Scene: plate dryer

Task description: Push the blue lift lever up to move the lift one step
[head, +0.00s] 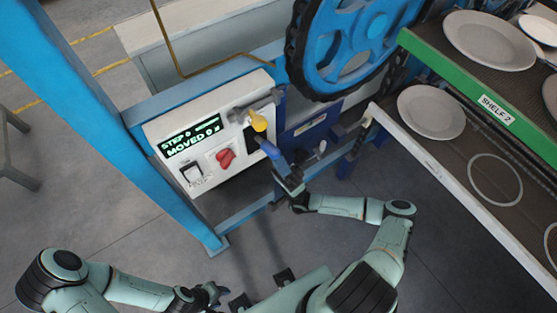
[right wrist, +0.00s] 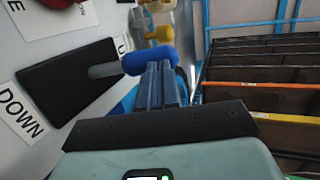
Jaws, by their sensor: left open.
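The blue lift lever (head: 269,149) sticks out of a dark slot plate on the white control panel (head: 222,166). In the right wrist view the lever's blue handle (right wrist: 150,58) lies across my fingertips, and its grey rod enters the dark plate (right wrist: 68,88) between a partly hidden "U" label and a "DOWN" label. My right gripper (head: 286,178) has its fingers (right wrist: 160,82) together, right at the handle; contact is not clear. The panel display (head: 190,138) reads about "STEP 0" and "MOVED 0". My left gripper (head: 212,293) is open and empty at the bottom, far from the panel.
A yellow-knobbed lever (head: 258,121) sits just above the blue one. A red switch (head: 225,158) and a rocker switch (head: 192,172) are on the panel. A big blue wheel (head: 358,35) stands above. Shelves with plates (head: 432,111) are at right. A blue post stands at left.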

